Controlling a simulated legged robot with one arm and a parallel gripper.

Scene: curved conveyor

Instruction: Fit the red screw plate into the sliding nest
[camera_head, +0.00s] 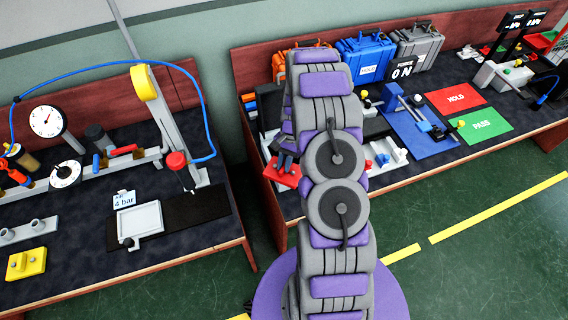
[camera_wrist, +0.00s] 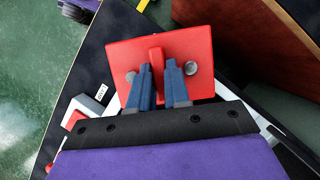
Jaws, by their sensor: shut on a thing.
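The red screw plate (camera_wrist: 193,45) is a flat red rectangle with a raised red rib and two round grey screw heads, one on each side. My gripper (camera_wrist: 160,66) is shut on the rib, with its two blue-grey fingers on either side. In the head view the plate (camera_head: 281,174) hangs at the left edge of the right bench, below my gripper (camera_head: 286,156). The sliding nest seems to be the pale grey rectangular tray (camera_head: 157,232) on the black strip of the left bench, by the "4 bar" card. The plate is well apart from it.
A gap of green floor (camera_head: 243,200) separates the two benches. A lever press with a red knob (camera_head: 176,160) and blue hose stands behind the nest. A yellow block (camera_head: 26,263) sits at the left. Red HOLD (camera_head: 455,98) and green PASS (camera_head: 481,126) mats lie on the right bench.

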